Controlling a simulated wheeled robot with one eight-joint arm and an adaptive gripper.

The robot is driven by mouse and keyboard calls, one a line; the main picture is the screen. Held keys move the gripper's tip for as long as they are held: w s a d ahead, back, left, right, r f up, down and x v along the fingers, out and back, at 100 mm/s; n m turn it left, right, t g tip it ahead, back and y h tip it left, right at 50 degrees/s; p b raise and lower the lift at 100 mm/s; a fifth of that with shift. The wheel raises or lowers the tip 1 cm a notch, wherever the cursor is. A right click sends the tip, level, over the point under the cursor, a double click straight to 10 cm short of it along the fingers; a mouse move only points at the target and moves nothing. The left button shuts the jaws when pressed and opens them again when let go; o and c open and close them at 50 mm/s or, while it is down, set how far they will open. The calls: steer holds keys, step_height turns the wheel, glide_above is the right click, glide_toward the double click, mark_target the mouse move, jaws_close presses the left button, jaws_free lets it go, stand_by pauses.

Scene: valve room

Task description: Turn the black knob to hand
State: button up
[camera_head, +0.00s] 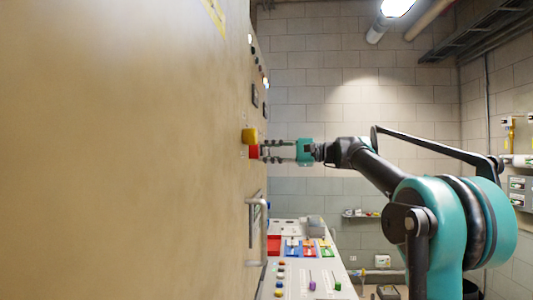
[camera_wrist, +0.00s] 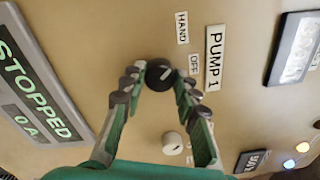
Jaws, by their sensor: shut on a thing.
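The black knob (camera_wrist: 159,74) is round with a pale pointer mark, on the beige panel in the wrist view. The labels HAND (camera_wrist: 181,28), OFF (camera_wrist: 194,64) and PUMP 1 (camera_wrist: 214,56) are beside it. The pale mark slants toward the upper right of the picture, roughly toward the OFF side. My gripper (camera_wrist: 158,80) has one finger on each side of the knob and is shut on it. In the head view my gripper (camera_head: 268,151) reaches left to the panel face, next to a red button (camera_head: 254,152) on a yellow base (camera_head: 249,135); the black knob cannot be made out there.
A white knob (camera_wrist: 172,143) sits between my fingers, nearer the palm. A display (camera_wrist: 38,105) reads STOPPED, 0 A. A handle (camera_head: 264,230) sticks out of the panel below my gripper. A control desk (camera_head: 300,272) stands below and beyond.

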steer(key=shift+n, duration=0.4)
steer(key=o, duration=1.2)
steer(key=shift+c, duration=0.2)
steer(key=d, duration=1.2)
steer(key=shift+s+f, duration=0.15)
steer(key=shift+s, duration=0.2)
steer(key=shift+s, duration=0.1)
